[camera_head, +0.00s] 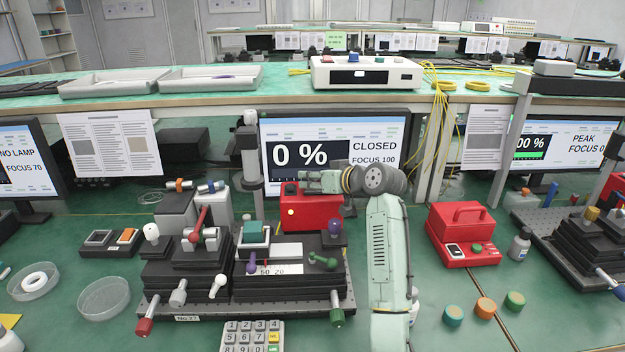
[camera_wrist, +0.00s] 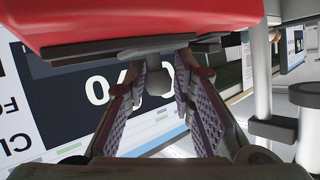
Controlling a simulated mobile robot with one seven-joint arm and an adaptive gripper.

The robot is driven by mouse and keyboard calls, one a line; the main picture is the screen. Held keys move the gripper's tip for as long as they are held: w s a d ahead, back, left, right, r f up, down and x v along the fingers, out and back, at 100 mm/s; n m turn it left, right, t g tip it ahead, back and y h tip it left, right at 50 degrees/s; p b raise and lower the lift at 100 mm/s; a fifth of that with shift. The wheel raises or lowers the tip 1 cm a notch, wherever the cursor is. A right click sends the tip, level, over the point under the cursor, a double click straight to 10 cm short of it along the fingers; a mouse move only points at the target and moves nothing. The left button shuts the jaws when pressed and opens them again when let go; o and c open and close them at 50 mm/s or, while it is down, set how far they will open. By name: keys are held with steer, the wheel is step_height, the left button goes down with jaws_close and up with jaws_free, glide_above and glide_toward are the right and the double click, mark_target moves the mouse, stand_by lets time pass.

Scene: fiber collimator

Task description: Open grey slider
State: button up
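The red box (camera_head: 318,212) stands behind the black stage in the head view. It also fills the top of the wrist view (camera_wrist: 140,22), where the picture is upside down. A grey slider-like piece with a rounded knob (camera_wrist: 152,52) shows along the box's edge in the wrist view. My gripper (camera_head: 312,181) points left over the box's top in the head view. In the wrist view my gripper's (camera_wrist: 163,80) two padded fingers are apart, with the grey knob at or between their tips. I cannot tell whether they touch it. The slider is not clear in the head view.
The monitor (camera_head: 375,150) right behind reads 0 %, CLOSED, FOCUS 100. A post (camera_head: 250,165) stands left of it. The black stage (camera_head: 290,290) with several knobs lies in front. A second red box (camera_head: 463,235) with a handle stands to the right.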

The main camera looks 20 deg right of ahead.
jaws_close()
steer(key=shift+f, duration=0.1)
steer(key=shift+d, duration=0.1)
steer(key=d, duration=0.2)
steer(key=s+d, duration=0.1)
steer(key=d, duration=0.1)
steer(key=shift+s+b, duration=0.1)
steer(key=shift+b, duration=0.25)
steer(key=shift+o, duration=2.4)
jaws_free()
